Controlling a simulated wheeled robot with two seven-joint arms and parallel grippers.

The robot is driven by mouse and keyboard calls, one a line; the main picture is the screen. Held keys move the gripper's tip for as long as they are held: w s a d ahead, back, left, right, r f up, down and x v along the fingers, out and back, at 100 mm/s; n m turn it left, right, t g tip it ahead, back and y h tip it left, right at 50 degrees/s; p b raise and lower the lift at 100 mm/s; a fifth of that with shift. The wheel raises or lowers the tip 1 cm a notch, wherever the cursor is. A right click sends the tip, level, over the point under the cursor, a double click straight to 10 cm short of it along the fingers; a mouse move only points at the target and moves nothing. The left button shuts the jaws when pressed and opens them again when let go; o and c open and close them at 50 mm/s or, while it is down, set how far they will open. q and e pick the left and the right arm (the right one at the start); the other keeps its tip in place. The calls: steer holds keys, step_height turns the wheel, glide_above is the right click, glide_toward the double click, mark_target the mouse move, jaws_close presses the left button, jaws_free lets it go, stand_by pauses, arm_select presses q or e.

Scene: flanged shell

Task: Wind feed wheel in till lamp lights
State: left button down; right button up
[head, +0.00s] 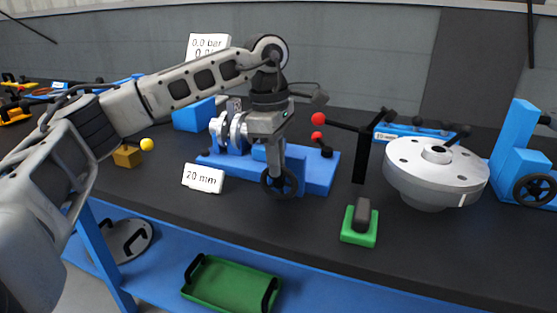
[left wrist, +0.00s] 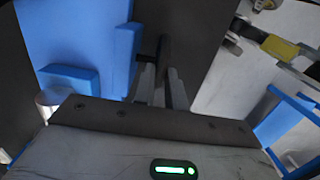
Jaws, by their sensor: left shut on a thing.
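A small black handwheel (head: 288,190) sits at the front of a blue fixture (head: 318,176) that carries silver discs. My left gripper (head: 277,172) reaches down to this wheel from above, shut on its rim. In the left wrist view the fingers (left wrist: 162,88) are closed together around a thin dark piece, and the rest of the wheel is hidden. Another black handwheel (head: 534,190) is on a blue stand (head: 514,150) at the far right. I cannot make out a lit lamp on either fixture. My right gripper is not in view.
A silver flanged shell (head: 436,168) stands right of the fixture, with a green block (head: 359,226) in front. A "20 mm" sign (head: 203,178) stands left. A "0.0 bar" display (head: 207,45) is behind. A green tray (head: 230,290) is on the lower shelf.

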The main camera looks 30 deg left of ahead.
mark_target(261, 179)
arm_select(q)
steer(key=shift+s+a+f+h, duration=0.15)
steer(key=shift+a+h, duration=0.25)
steer(key=shift+h, duration=0.4)
steer(key=h+b, duration=0.2)
steer(key=a+f+t+h+b, duration=0.1)
steer(key=h+b, duration=0.1)
steer(key=a+t+h+b, duration=0.1)
steer(key=h, duration=0.1)
steer(key=shift+s+a+f+b, duration=0.15)
steer(key=shift+s+f+b, duration=0.05)
steer(key=shift+f+b, duration=0.2)
steer(key=shift+a+h, duration=0.1)
steer(key=shift+h, duration=0.2)
steer(key=shift+r, duration=0.2)
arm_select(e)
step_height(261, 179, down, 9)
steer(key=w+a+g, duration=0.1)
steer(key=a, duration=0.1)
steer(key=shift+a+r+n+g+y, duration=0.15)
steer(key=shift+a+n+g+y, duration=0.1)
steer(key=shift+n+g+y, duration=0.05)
arm_select(q)
steer(key=shift+s+f, duration=0.1)
steer(key=shift+f, duration=0.1)
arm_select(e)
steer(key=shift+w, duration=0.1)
